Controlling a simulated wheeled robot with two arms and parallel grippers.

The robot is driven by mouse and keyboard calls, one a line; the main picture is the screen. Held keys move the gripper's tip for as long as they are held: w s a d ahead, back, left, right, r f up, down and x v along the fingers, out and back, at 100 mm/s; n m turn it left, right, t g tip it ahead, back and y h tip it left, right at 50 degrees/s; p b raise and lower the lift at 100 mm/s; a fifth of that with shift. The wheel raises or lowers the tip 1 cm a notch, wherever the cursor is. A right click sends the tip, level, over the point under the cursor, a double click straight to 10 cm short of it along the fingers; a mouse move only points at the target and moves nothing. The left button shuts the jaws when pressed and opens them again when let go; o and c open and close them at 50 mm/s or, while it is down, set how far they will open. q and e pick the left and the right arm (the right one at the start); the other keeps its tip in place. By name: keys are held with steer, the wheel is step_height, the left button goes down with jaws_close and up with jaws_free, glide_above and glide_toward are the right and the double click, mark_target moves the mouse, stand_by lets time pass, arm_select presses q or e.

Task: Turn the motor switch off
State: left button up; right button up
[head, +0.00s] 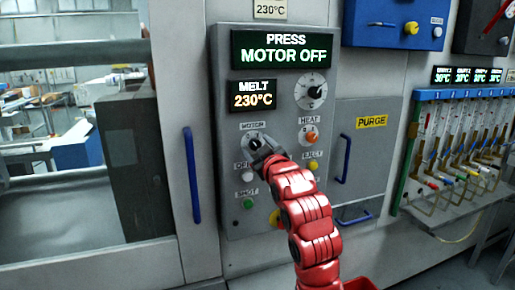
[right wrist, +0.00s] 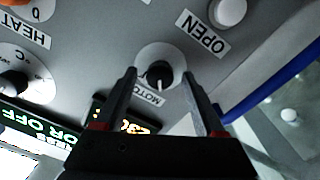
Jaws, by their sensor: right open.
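The motor switch (head: 252,139) is a round knob on the grey control panel, under a MOTOR label. In the right wrist view the motor switch (right wrist: 160,74) is a black knob with a white pointer line on a pale round plate. My right gripper (head: 260,147) is at the motor switch and partly covers it in the head view. In the right wrist view my right gripper (right wrist: 160,73) is open, with one finger on each side of the knob and gaps beside it. I cannot tell how deep the fingertips reach. My left gripper is not in view.
The panel display (head: 283,49) reads PRESS MOTOR OFF. Close by are the white OPEN button (right wrist: 228,12), orange HEAT knob (head: 311,138), yellow EJECT button (head: 313,165) and green SHOT button (head: 249,203). A blue door handle (head: 191,175) stands left of the panel.

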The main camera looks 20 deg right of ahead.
steer(key=s+b, duration=1)
steer(key=s, duration=0.7)
steer(key=shift+s+d+f, duration=0.2)
steer(key=shift+f, duration=0.15)
